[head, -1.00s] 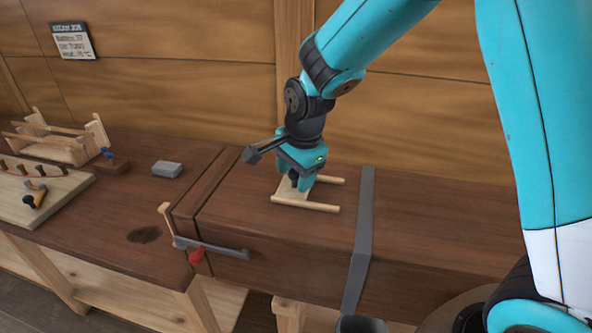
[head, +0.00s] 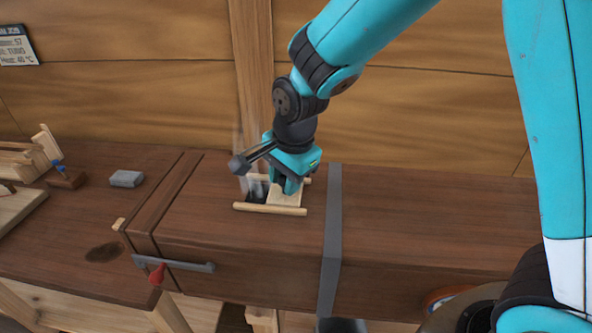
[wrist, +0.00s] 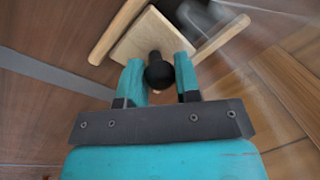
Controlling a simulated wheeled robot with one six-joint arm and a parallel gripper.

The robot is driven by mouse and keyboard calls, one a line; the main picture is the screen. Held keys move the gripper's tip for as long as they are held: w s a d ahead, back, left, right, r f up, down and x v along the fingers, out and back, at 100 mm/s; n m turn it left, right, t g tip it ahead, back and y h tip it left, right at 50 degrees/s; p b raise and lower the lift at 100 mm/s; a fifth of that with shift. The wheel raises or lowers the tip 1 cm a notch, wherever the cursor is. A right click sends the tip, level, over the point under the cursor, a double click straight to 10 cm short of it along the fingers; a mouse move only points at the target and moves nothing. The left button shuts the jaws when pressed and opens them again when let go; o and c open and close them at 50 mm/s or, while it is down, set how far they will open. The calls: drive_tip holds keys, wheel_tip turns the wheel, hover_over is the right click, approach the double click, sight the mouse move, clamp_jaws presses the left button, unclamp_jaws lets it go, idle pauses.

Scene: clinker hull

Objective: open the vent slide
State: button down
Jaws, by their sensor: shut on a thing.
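The vent slide (head: 286,196) is a pale wooden plate between two wooden rails (head: 270,209) on top of the long brown box. It sits toward the right of the rails, and a dark opening (head: 257,190) shows to its left with pale steam rising from it. My gripper (head: 288,184) is over the slide. In the wrist view my gripper (wrist: 160,80) has its two teal fingers on either side of the slide's round black knob (wrist: 159,72), shut on it. The plate (wrist: 150,38) lies beyond the knob there.
The brown box (head: 420,215) has a grey strap (head: 333,230) right of the vent. A metal bar with a red knob (head: 157,273) is at its front left. A grey block (head: 127,178) lies on the bench. The wooden wall stands close behind.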

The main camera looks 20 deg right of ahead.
drive_tip(key=shift+s+d, duration=0.1)
drive_tip(key=shift+d, duration=0.05)
drive_tip(key=c, duration=0.8)
unclamp_jaws()
drive_tip(key=s+r+b, duration=0.1)
drive_tip(key=r, duration=0.4)
drive_tip(key=s+d+r+b, duration=0.1)
drive_tip(key=r, duration=0.5)
drive_tip(key=s+r+b, duration=0.1)
drive_tip(key=r, duration=0.5)
drive_tip(key=shift+d+r, duration=0.1)
drive_tip(key=shift+d, duration=0.2)
